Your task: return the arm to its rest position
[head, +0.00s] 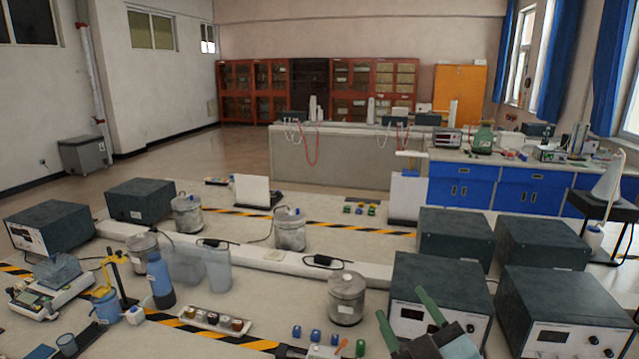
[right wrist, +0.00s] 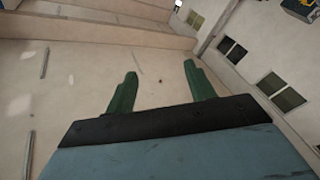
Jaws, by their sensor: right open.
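My right gripper (head: 408,316) shows at the bottom right of the head view, its two green fingers spread and pointing up. It stands in front of a dark-topped instrument box (head: 440,290) and hides part of its face. In the right wrist view the right gripper (right wrist: 160,70) is open with nothing between its fingers. Behind the fingers there is only pale room surface and dark windows. My left gripper is in neither view.
A lidded metal pot (head: 347,298) and small blue-capped items (head: 315,336) are left of the right gripper. Another instrument box (head: 562,310) is to its right. A tray of small jars (head: 214,321) lies farther left. The bench is crowded.

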